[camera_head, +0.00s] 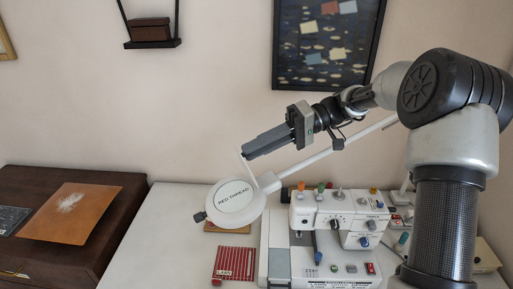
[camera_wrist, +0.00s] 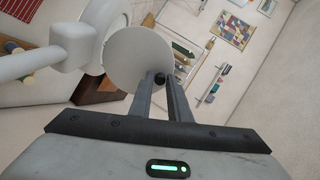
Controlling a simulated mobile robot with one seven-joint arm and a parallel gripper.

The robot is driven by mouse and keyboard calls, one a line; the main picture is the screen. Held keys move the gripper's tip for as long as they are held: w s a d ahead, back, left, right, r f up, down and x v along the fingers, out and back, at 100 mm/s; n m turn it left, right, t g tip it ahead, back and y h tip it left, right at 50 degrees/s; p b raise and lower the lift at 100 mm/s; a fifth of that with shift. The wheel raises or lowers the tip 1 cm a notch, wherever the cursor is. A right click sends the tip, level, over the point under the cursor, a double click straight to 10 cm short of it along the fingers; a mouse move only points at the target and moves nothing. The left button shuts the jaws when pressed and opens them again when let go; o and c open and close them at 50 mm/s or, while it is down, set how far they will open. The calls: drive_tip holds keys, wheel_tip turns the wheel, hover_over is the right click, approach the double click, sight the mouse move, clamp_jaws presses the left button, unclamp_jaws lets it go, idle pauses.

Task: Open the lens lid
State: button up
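The round white lens head (camera_head: 235,203) on the white arm bears the words RED THREAD, seen through its uncovered face. The lens lid (camera_head: 249,172) stands up from the head's upper right edge, seen almost edge-on. In the wrist view the lid (camera_wrist: 132,50) is a pale grey disc, nearly face-on, with the lens head (camera_wrist: 100,27) behind it at upper left. My gripper (camera_head: 243,153) is at the lid's raised edge. In the wrist view my gripper (camera_wrist: 160,77) has its fingertips close around a small black knob (camera_wrist: 160,79) at the lid's edge.
A white machine with knobs (camera_head: 335,220) stands on the white table (camera_head: 170,225) below and right of the lens. A red card (camera_head: 235,263) lies in front. A dark brown cabinet (camera_head: 115,190) is at left. Open air lies left of the lens.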

drive_tip(key=shift+o, duration=1.4)
drive_tip(key=shift+d, duration=0.1)
drive_tip(key=v, duration=1.7)
drive_tip(key=shift+p, duration=0.45)
drive_tip(key=shift+d, duration=0.1)
